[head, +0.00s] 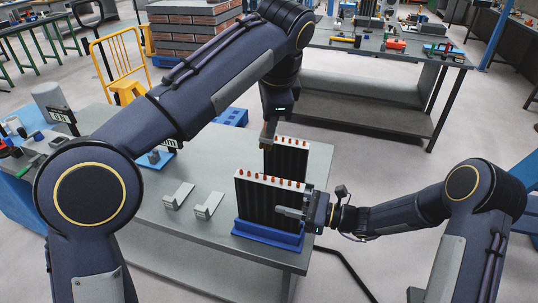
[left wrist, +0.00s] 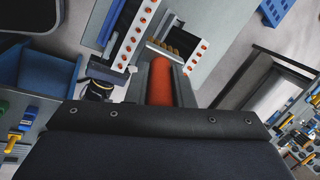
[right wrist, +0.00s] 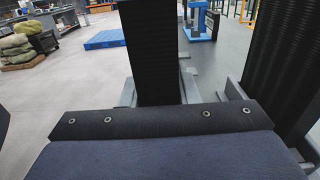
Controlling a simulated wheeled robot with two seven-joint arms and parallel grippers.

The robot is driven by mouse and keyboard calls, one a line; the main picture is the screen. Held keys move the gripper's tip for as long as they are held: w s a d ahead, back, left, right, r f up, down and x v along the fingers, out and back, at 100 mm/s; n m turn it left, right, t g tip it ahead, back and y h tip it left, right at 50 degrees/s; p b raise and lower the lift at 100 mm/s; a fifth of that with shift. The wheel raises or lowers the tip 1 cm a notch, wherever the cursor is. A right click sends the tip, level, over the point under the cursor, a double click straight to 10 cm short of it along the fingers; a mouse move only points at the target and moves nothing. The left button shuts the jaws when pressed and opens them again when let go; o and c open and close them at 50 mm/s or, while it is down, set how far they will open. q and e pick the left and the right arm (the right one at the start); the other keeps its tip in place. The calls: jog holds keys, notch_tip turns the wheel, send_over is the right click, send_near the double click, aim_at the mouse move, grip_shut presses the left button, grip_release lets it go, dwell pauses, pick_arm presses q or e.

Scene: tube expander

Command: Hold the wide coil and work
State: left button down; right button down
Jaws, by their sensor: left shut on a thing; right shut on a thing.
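The wide coil (head: 262,205) is a black finned block with a white top plate and a row of copper tube ends. It stands upright in a blue tray (head: 268,238). My right gripper (head: 290,212) is shut on its right end. A second finned coil (head: 293,152) stands behind it, partly hidden. My left gripper (head: 269,130) points down above the coils, shut on an orange-red cylindrical tool (left wrist: 160,82). The left wrist view shows both plates with copper ends beyond it. In the right wrist view the held coil (right wrist: 155,55) fills the middle and the other (right wrist: 283,65) stands right.
Two small metal brackets (head: 179,195) (head: 208,205) lie on the grey table (head: 150,222), left of the tray. A yellow cart (head: 122,65) and another workbench (head: 400,50) stand behind.

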pick_arm(q)
jog(key=shift+w+a+f+n, duration=0.15)
jog(key=shift+n, duration=0.35)
jog(key=w+a+f+n+g, duration=0.1)
jog(key=a+n+g, duration=0.1)
jog(key=n, duration=0.6)
jog(key=w+a+f+n+g+h, duration=0.1)
jog(key=a+f+n, duration=0.1)
jog(key=n, duration=0.6)
jog(key=shift+w+a+g, duration=0.4)
jog(key=shift+a, duration=0.35)
jog(key=s+d+f, duration=0.1)
jog(key=d+f, duration=0.1)
jog(key=d, duration=0.3)
jog(key=s+d+f, duration=0.2)
jog(key=d, duration=0.4)
jog(key=shift+s+d, duration=0.15)
jog(key=shift+s, duration=0.15)
jog(key=shift+f, duration=0.85)
